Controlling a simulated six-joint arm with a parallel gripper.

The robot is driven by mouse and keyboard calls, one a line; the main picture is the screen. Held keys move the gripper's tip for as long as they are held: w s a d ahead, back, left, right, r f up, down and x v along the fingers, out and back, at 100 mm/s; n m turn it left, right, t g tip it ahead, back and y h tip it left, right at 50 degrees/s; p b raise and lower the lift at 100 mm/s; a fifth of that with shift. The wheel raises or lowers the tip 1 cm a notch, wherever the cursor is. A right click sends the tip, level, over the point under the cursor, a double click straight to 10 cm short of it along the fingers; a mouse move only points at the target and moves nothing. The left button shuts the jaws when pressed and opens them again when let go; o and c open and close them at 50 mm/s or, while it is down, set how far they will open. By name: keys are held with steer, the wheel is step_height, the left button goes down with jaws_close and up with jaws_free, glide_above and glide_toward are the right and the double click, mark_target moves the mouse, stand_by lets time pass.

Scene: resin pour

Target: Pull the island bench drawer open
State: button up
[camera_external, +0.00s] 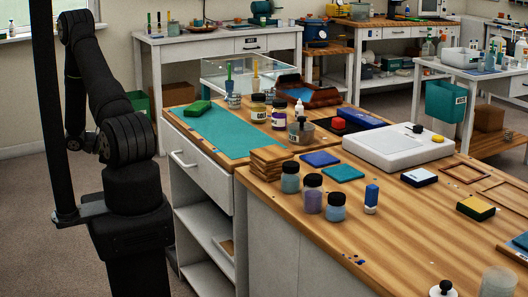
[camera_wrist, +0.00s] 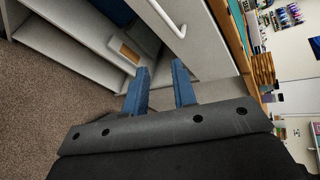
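The white island bench drawer (camera_external: 205,172) is under the teal-matted worktop and looks flush with the bench. Its white bar handle (camera_external: 183,160) is on the front. In the wrist view the handle (camera_wrist: 167,18) is near the top, beyond my fingertips, on the pale drawer front (camera_wrist: 205,45). My gripper (camera_wrist: 160,78) shows two blue fingers spread apart with nothing between them. It is open, apart from the handle. In the external view my gripper is hidden behind my dark arm, left of the bench.
Open shelves (camera_external: 205,230) lie below the drawer, with a small tan box (camera_wrist: 125,50) on one. Carpeted floor (camera_wrist: 50,100) is clear beside the bench.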

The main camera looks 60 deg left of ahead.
mark_target(177, 159)
steer(key=w+f+n+t+y, duration=0.1)
steer(key=w+n, duration=0.1)
steer(key=w, duration=0.3)
steer(key=w+f+n, duration=0.2)
steer(key=w, duration=0.4)
steer(key=w+f+n+t+y, duration=0.1)
steer(key=w+f+n, duration=0.1)
steer(key=w, duration=0.3)
steer(key=shift+w+a+t+y, duration=0.3)
steer(key=shift+w, duration=0.05)
jaws_close()
